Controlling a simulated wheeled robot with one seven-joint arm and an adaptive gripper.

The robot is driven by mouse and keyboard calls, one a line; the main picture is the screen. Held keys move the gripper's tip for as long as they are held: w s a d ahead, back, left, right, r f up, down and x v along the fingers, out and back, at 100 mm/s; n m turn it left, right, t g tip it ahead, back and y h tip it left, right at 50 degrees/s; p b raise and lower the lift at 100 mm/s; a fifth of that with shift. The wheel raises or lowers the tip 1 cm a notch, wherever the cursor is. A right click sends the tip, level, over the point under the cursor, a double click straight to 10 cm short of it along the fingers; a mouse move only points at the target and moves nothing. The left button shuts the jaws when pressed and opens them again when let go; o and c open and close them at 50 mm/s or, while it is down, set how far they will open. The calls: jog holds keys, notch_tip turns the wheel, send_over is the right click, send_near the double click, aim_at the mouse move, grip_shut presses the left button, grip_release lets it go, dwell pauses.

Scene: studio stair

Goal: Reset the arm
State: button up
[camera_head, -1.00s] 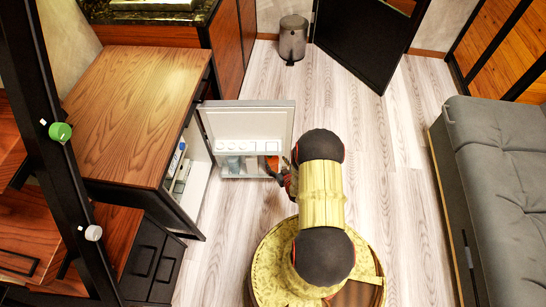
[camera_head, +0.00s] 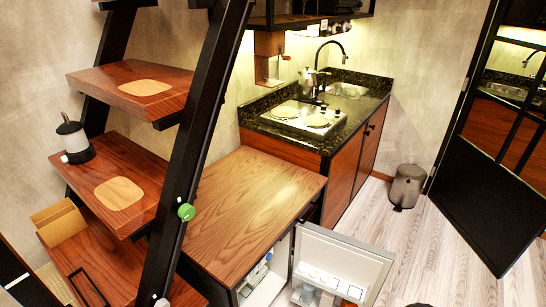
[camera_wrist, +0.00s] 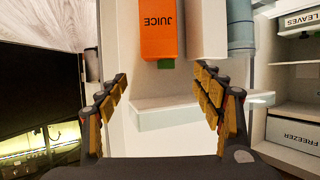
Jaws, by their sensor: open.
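My gripper (camera_wrist: 160,82) is open in the wrist view, with nothing between its fingers. A green cap shows at the carton's end in the picture. The fridge door (camera_head: 345,255) hangs open in the head view, with an orange bit low on it at the picture's bottom edge.
The fridge cabinet (camera_head: 250,195) has a bare wooden top. A black stair post (camera_head: 195,140) with wooden treads (camera_head: 130,85) stands left of it. A bin (camera_head: 406,187) stands near the black door (camera_head: 490,190). In the wrist view, a freezer compartment (camera_wrist: 292,133) lies right. Pale floor is free at right.

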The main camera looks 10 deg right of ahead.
jog(key=s+a+f+g+y, duration=0.1)
jog(key=s+a+f+g, duration=0.15)
jog(key=s, duration=0.25)
jog(key=s+a+f+m+g+y, duration=0.1)
jog(key=s+f+g, duration=0.2)
jog(key=s+f, duration=0.1)
jog(key=s+a+f+g+y, duration=0.1)
jog(key=s+a+f+g, duration=0.15)
jog(key=s+f, duration=0.2)
jog(key=w+a+r+g+y, duration=0.1)
jog(key=w+a+r+g, duration=0.15)
jog(key=r, duration=2.15)
jog(key=w+a+r+g+y, duration=0.15)
jog(key=r+g, duration=0.25)
jog(key=r, duration=2)
jog(key=s+a+r+n+t, duration=0.1)
jog(key=a+r, duration=0.6)
jog(key=r, duration=0.7)
jog(key=s+a+r+n+t+p, duration=0.1)
jog(key=s+a+r+t, duration=0.3)
jog(key=r, duration=0.9)
jog(key=s+a+r+n+t+p, duration=0.1)
jog(key=s+a+r, duration=0.4)
jog(key=a+r, duration=0.7)
notch_tip(320, 180, up, 3)
jog(key=shift+s+f+n+t+h, duration=0.25)
jog(key=shift+n+t+h, duration=0.2)
jog(key=shift+n+t, duration=0.45)
